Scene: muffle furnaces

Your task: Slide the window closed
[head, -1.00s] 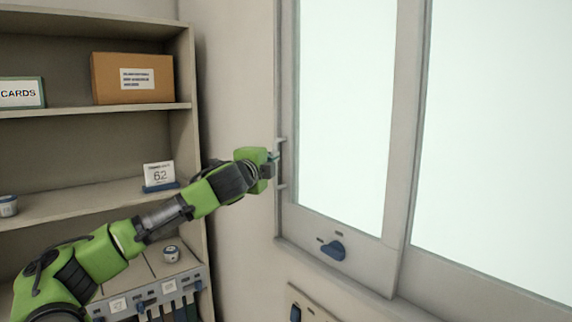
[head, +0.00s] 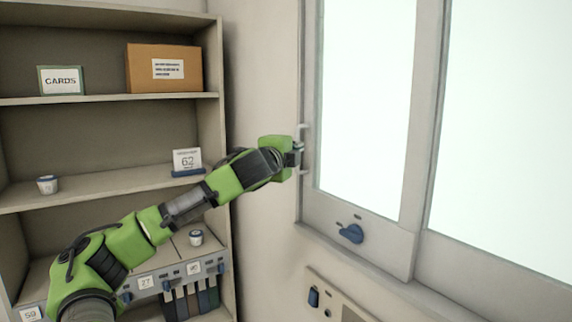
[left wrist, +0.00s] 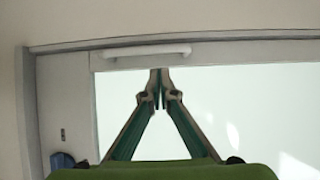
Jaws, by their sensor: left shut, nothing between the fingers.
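The window (head: 365,110) has a grey frame and bright panes; its sliding sash (head: 410,140) is at the left, overlapping the pane at the right. A pale bar handle (head: 303,150) stands on the left edge of the sash, and it also shows in the left wrist view (left wrist: 147,53). My left gripper (head: 298,152) is at the handle in the head view. In the left wrist view its fingertips (left wrist: 158,98) are together and empty, just below the handle in the picture. Whether they touch it I cannot tell. My right gripper is not in view.
A blue knob (head: 351,233) sits on the lower sash rail. A shelf unit (head: 110,99) with a cardboard box (head: 164,68) and a CARDS sign (head: 61,80) stands at the left.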

